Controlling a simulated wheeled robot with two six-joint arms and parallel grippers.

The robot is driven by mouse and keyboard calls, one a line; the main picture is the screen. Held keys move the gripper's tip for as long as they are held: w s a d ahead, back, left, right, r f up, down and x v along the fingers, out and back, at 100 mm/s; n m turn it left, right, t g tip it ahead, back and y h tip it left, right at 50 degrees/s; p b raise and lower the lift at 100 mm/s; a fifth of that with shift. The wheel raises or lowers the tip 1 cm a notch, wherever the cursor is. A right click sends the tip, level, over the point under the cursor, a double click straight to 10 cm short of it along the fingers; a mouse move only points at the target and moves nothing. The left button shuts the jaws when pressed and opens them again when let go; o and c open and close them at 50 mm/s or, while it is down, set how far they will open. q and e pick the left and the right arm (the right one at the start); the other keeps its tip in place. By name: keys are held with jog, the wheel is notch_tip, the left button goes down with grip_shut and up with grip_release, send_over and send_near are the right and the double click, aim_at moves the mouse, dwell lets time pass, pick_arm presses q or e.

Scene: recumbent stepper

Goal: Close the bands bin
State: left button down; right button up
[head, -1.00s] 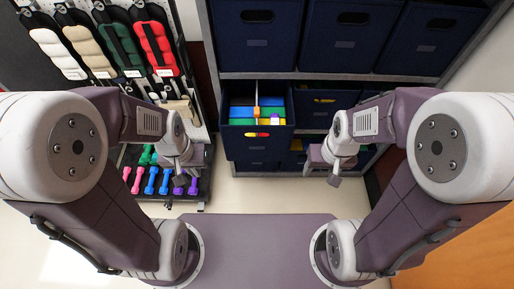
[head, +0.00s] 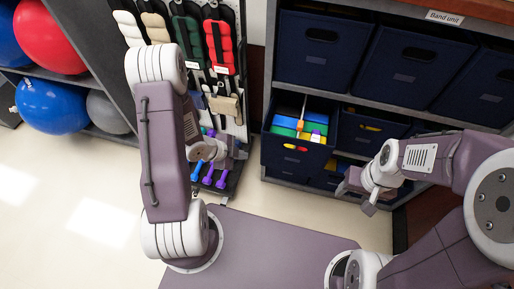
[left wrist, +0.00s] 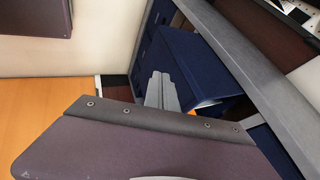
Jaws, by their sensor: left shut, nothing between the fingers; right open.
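The bands bin (head: 285,158) is a dark blue fabric bin pulled out of the middle row of the shelf unit. Its open top shows blue, green, yellow and white contents, and its front has a small red and yellow mark. My left gripper (head: 239,154) is shut and empty, left of the bin and apart from it in the head view. In the left wrist view, its grey fingers (left wrist: 160,92) show in front of a protruding blue bin (left wrist: 200,68); contact cannot be told. My right gripper (head: 357,197) is open and empty, right of and nearer than the bin.
The shelf unit (head: 420,109) holds several other dark blue bins. A rack (head: 247,60) with cuff weights and dumbbells (head: 208,176) stands left of it, close to my left arm. Exercise balls (head: 52,108) are at far left. Floor before the bin is clear.

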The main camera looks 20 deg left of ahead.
pick_arm(q)
jog(key=b, duration=0.1)
send_near(263, 151)
notch_tip(263, 151, down, 3)
jog(key=s+d, duration=0.1)
jog(key=s, duration=0.1)
jog(key=shift+w+d+f+p, duration=0.1)
jog(key=shift+w+f+p, duration=0.05)
jog(key=shift+w, duration=0.55)
jog(key=shift+w+d+f+p, duration=0.15)
jog(key=shift+w+f+p, duration=0.05)
jog(key=shift+w, duration=0.45)
jog(key=shift+w+d+f+p, duration=0.1)
jog(key=shift+w+f+p, duration=0.05)
jog(key=shift+w, duration=0.55)
